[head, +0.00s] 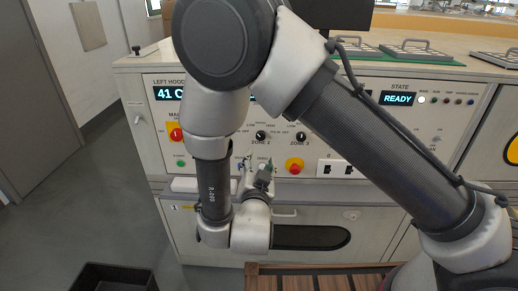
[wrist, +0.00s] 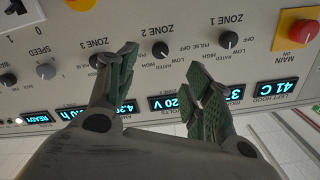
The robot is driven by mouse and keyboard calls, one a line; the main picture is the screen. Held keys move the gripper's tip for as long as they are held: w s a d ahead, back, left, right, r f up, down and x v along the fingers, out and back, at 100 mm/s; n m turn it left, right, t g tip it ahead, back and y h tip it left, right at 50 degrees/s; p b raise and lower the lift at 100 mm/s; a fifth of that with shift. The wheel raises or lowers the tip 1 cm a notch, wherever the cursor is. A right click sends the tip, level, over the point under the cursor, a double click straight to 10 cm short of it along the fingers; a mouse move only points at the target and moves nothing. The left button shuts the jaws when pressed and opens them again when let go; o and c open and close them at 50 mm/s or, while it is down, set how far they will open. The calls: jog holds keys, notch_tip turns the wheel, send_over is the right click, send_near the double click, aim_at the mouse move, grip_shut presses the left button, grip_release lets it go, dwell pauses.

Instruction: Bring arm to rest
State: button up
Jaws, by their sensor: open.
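My gripper (head: 262,172) is low in front of the control panel (head: 370,134) in the head view, partly hidden behind my own wrist. In the wrist view, my gripper (wrist: 162,66) has its two green-padded fingers apart. Only the panel shows between them, so it holds nothing. The panel appears upside down there. The zone 1 knob (wrist: 228,40) and zone 2 knob (wrist: 160,50) lie just beyond the fingertips. I cannot tell how far the fingers are from the panel. My arm is bent, with its elbow high, and hides the panel's middle.
The panel carries a red main switch (head: 176,134), a red push button (head: 294,166) and a display reading READY (head: 398,98). Metal-handled plates (head: 417,50) lie on the bench top. A black crate (head: 115,278) stands on the floor at lower left.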

jog(key=s+a+f+n+g+y, duration=0.2)
jog(key=s+a+f+n+g, duration=0.15)
jog(key=f+g, duration=0.3)
jog(key=s+a+f+n+g+y, duration=0.25)
jog(key=s+f+g, duration=0.25)
jog(key=f, duration=0.3)
jog(key=s+d+r+h, duration=0.1)
jog(key=s+d+r, duration=0.2)
jog(key=d+r, duration=0.8)
jog(key=s+d+r+g+h, duration=0.1)
jog(key=s+d+r, duration=0.2)
jog(key=d+r, duration=0.9)
jog(key=s+d+r+g+h, duration=0.1)
jog(key=s+d+r, duration=0.3)
jog(key=d+r, duration=0.8)
jog(key=d+h, duration=0.1)
jog(key=d, duration=0.7)
jog(key=shift+d, duration=0.25)
